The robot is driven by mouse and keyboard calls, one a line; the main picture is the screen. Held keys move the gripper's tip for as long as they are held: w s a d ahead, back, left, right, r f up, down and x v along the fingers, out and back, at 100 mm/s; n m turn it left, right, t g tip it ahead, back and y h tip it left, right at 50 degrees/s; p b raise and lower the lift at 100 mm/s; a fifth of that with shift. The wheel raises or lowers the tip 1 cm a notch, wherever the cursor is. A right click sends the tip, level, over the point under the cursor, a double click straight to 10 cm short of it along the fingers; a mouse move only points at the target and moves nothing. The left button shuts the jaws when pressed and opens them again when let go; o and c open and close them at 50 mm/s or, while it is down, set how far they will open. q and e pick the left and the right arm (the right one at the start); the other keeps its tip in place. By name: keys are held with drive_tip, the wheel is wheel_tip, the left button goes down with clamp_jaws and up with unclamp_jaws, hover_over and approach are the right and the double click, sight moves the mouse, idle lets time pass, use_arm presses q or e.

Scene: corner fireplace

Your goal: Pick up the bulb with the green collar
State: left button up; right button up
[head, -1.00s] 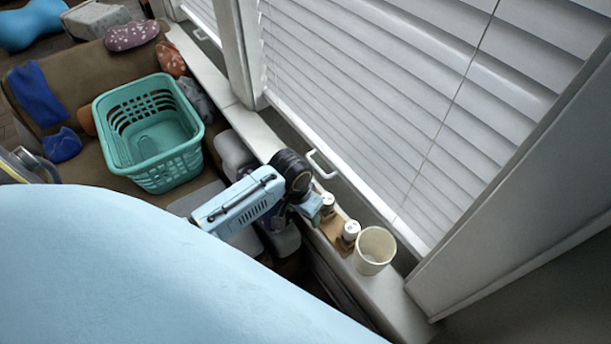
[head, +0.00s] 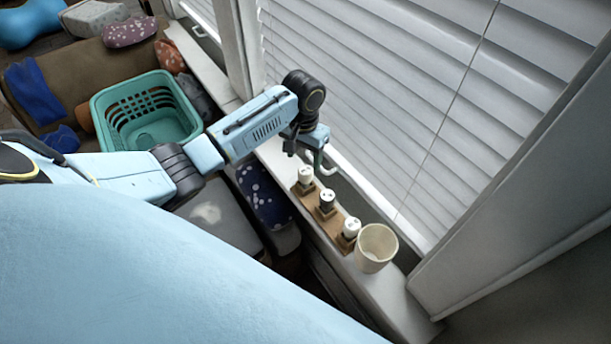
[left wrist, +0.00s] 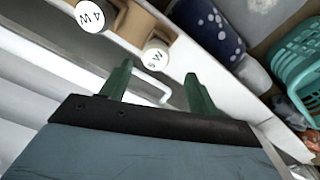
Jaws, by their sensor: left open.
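Three bulbs stand in a row in brown holders on the windowsill (head: 385,292): a far one (head: 305,174), a middle one (head: 327,196) and a near one (head: 351,226). Their tops are pale; I cannot make out a green collar on any. My left gripper (head: 305,158) is above the sill, just beyond and above the far bulb. In the left wrist view its two green fingers (left wrist: 158,70) are spread and empty. There, a white bulb top marked "W" (left wrist: 155,60) lies just past the fingertips, and another marked "4 W" (left wrist: 90,15) is at upper left. My right gripper is out of view.
A cream cup (head: 376,248) stands next to the near bulb.

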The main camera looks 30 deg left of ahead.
sight(305, 170)
use_arm(q)
drive_tip(key=f, duration=0.2)
drive_tip(key=f+b, duration=0.1)
drive_tip(key=f, duration=0.3)
drive_tip(key=shift+d+f, duration=0.3)
drive_tip(key=shift+d, duration=0.05)
drive_tip(key=c, duration=1)
